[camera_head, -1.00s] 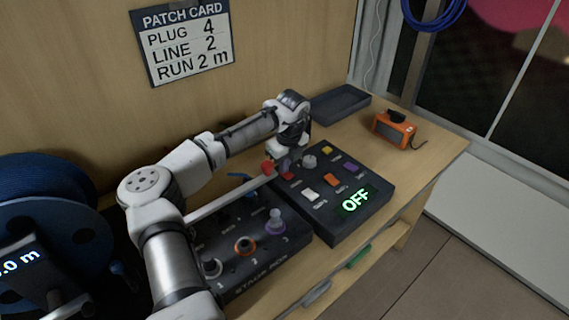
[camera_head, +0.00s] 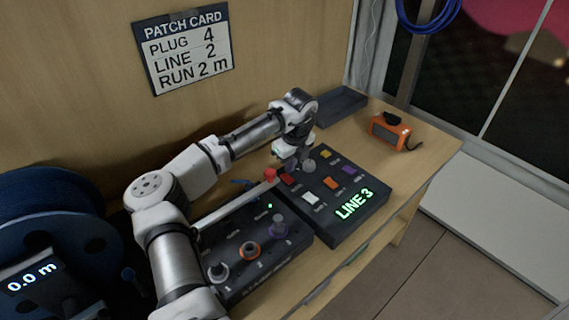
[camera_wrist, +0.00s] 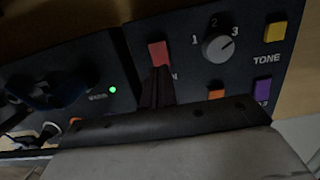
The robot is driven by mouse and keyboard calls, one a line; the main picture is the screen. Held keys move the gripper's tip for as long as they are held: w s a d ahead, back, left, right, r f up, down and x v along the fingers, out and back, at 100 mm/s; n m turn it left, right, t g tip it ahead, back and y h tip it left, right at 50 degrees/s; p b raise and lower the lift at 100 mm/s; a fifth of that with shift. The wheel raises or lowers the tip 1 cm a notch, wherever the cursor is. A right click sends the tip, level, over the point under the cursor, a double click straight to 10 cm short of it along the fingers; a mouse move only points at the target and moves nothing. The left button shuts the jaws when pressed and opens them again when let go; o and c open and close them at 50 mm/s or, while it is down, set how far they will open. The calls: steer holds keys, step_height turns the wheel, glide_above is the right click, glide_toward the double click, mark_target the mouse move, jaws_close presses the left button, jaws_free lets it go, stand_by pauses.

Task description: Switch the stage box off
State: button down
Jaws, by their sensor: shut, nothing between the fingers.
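The stage box (camera_head: 285,262) is a dark box with numbered round sockets, one with an orange ring and one purple. A small green light glows on it, also seen in the wrist view (camera_wrist: 113,89). Beside it on the right is a dark control panel (camera_head: 345,232), whose display (camera_head: 354,204) reads "LINE 3". The panel carries a red button (camera_wrist: 158,53), a grey knob (camera_wrist: 219,45) turned toward 3, and coloured buttons. My gripper (camera_wrist: 160,75) is shut and empty, its tips at the red button's near edge; contact is unclear. In the head view my gripper (camera_head: 288,168) partly hides that area.
A pale bar with a red end (camera_head: 269,174) lies above the stage box. A blue handle (camera_head: 240,182) is behind it. A dark tray (camera_head: 340,105) and an orange device (camera_head: 392,133) sit further right. A cable reel (camera_head: 55,220) stands at left.

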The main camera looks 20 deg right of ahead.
step_height(320, 180, up, 10)
steer(key=s+b, duration=0.1)
steer(key=b, duration=0.3)
steer(key=shift+s+d+r, duration=0.15)
steer(key=shift+s+d, duration=0.05)
steer(key=shift+d, duration=0.05)
